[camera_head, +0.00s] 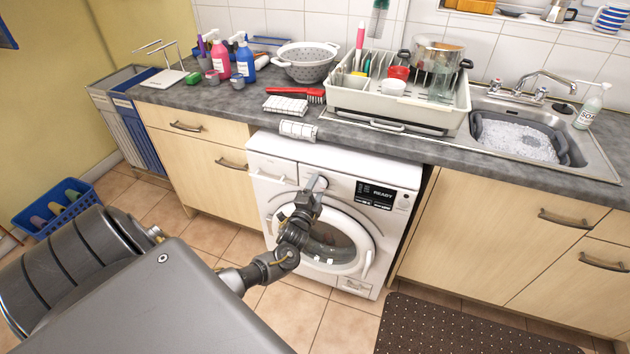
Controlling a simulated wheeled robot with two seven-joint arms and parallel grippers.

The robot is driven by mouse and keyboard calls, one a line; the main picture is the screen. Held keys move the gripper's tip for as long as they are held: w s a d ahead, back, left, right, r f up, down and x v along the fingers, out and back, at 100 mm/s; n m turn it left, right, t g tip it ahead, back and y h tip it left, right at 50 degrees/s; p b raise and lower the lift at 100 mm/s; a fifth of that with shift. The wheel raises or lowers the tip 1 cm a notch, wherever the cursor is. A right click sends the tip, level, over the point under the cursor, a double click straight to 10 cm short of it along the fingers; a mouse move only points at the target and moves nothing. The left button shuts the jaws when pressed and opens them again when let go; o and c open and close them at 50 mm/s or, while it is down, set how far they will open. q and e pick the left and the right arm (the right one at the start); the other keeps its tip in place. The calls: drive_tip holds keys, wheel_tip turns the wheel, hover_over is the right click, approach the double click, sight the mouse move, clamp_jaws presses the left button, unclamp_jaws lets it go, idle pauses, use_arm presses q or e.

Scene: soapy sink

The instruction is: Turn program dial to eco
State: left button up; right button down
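The white washing machine (275,150) stands under the counter, with a dark display (376,194) reading READY. Its program dial (319,182) is a pale round knob on the front panel, left of the display. My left gripper (313,188) is right at the dial and covers part of it. I cannot tell whether the fingers touch or grip the dial, and the dial's marks are too small to read. The round door (340,240) below is shut and partly hidden behind my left arm. My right gripper is not in view.
A dish rack (400,100) and a soapy sink (520,137) are on the counter above. A cloth (298,130) hangs over the counter edge above the machine. A blue basket (60,208) and a dark dotted mat (460,325) are on the floor.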

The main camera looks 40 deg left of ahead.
use_arm(q)
drive_tip(key=shift+s+d+f, duration=0.2)
drive_tip(key=shift+s, duration=0.3)
drive_tip(key=v, duration=0.9)
drive_tip(key=shift+s+d+r+b, duration=0.15)
drive_tip(key=shift+s+b, duration=0.15)
drive_tip(key=shift+s, duration=0.1)
